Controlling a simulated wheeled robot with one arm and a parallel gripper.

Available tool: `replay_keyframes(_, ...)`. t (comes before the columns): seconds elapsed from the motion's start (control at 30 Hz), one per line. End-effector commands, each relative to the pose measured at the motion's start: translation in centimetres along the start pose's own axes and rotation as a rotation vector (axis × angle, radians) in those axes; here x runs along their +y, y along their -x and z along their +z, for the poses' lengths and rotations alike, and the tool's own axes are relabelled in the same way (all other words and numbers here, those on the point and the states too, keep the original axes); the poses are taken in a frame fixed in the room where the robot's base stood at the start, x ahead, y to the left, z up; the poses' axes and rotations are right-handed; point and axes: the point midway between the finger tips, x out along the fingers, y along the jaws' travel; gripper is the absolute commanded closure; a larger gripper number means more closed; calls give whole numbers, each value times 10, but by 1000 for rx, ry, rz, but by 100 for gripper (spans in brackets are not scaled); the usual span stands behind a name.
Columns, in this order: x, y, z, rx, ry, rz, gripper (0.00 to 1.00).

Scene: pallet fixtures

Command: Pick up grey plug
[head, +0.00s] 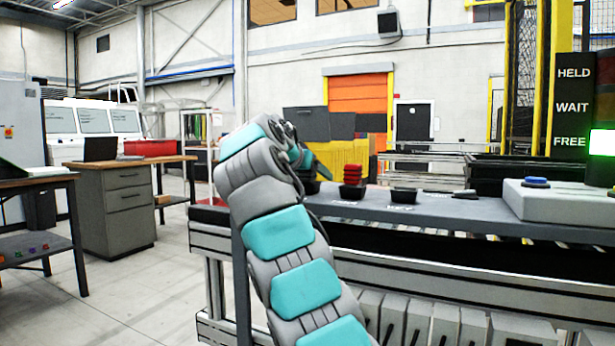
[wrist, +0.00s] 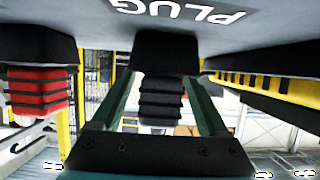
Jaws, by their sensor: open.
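In the wrist view, which looks upside down, my gripper (wrist: 160,82) has its two green fingers apart. The stack meets a black holder (wrist: 166,52) on the grey bench top (wrist: 60,15), near a white "PLUG" label (wrist: 178,10). I cannot tell whether the fingers touch it. In the head view my gripper is mostly hidden behind my arm, at the bench's left end; the grey plugs cannot be made out there.
A red stack (wrist: 38,92) stands beside the grey one; it also shows in the head view (head: 352,174). Right of it in the head view are a black cup (head: 403,195), a dark tool (head: 464,193) and a pale box (head: 560,203) with a blue button. A lit green "FREE" lamp (head: 602,142) stands far right.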

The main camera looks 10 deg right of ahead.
Motion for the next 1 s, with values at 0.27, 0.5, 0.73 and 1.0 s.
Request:
replay_keyframes(0.27, 0, 1, 0, 1, 0, 0, 33)
replay_keyframes(0.5, 0, 1, 0, 1, 0, 0, 60)
replay_keyframes(0.73, 0, 1, 0, 1, 0, 0, 86)
replay_keyframes(1.0, 0, 1, 0, 1, 0, 0, 100)
